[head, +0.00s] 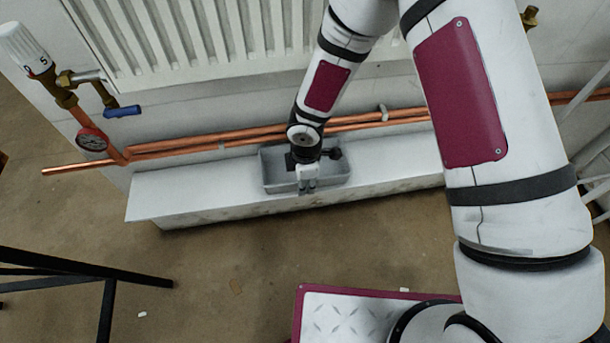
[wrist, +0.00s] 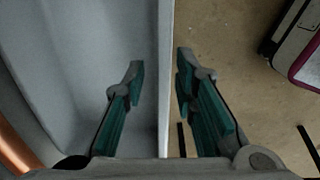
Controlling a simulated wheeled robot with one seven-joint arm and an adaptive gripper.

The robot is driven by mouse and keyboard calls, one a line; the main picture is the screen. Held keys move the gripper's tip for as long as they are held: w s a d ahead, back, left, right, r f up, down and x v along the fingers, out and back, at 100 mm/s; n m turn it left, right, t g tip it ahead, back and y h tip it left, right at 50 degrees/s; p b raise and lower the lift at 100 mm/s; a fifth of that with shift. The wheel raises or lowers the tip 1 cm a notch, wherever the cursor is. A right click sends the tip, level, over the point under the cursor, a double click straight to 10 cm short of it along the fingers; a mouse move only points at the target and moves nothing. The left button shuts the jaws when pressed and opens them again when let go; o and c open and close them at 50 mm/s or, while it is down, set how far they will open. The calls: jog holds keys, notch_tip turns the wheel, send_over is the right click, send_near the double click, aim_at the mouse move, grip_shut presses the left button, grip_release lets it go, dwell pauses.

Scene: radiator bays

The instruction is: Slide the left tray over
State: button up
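A grey open tray (head: 279,188) sits on the white ledge below the radiator; it is the only tray I see. My gripper (head: 307,187) points down at the tray's front side. In the wrist view, the tray's rim (wrist: 166,40) runs between the two green-padded fingers of my gripper (wrist: 160,72). One finger is inside the tray and the other is outside, over the floor. The fingers are apart, with a gap to the wall on the inner side. Part of the tray is hidden behind my wrist.
Copper pipes (head: 235,141) run just behind the tray, under the radiator (head: 190,45). A valve with a blue lever (head: 123,111) and a gauge (head: 92,140) stand at left. The white ledge (head: 190,190) is bare on both sides of the tray. A black frame (head: 70,262) stands at lower left.

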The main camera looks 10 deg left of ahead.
jog(key=shift+f, duration=0.4)
grip_shut()
jog(key=shift+a, duration=0.15)
